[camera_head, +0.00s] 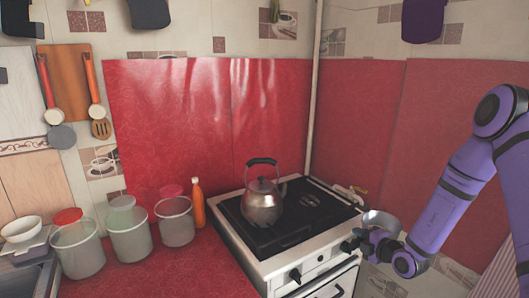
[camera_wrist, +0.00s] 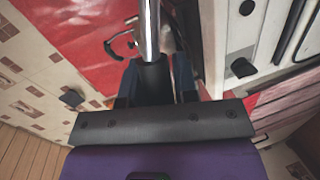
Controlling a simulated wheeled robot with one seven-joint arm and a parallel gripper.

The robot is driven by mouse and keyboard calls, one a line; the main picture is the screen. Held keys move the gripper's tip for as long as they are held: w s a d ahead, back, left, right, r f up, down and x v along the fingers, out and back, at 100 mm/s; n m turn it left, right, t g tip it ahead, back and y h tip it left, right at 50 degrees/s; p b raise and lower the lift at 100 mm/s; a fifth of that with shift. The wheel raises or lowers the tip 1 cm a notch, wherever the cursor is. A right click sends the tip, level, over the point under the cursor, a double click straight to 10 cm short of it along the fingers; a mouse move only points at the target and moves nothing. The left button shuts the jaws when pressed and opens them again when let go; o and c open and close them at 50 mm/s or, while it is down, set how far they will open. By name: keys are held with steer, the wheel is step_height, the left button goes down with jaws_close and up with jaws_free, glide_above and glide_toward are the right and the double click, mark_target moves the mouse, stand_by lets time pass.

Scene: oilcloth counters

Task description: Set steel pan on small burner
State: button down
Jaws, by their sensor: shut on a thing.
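The steel pan (camera_head: 381,219) hangs in the air off the front right corner of the stove (camera_head: 262,265), seen small and partly covered by my gripper (camera_head: 364,238). In the wrist view my gripper (camera_wrist: 155,80) is shut on the pan's dark handle, with a bright steel shaft (camera_wrist: 149,30) running on past the fingers. A steel kettle (camera_head: 262,205) with a black handle stands on the left part of the dark hob. A bare burner (camera_head: 311,199) shows to its right; I cannot tell its size.
An orange bottle (camera_head: 198,203) and several lidded canisters (camera_head: 130,238) stand on the red counter left of the stove. Red panels line the walls behind. Knobs (camera_head: 295,275) stick out from the stove front. The hob's right part is clear.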

step_height(320, 180, up, 13)
steer(key=w+m+t+h, duration=0.1)
steer(key=w+m+h, duration=0.1)
steer(key=shift+w+h, duration=0.25)
steer(key=shift+h, duration=0.05)
steer(key=shift+a+r, duration=0.1)
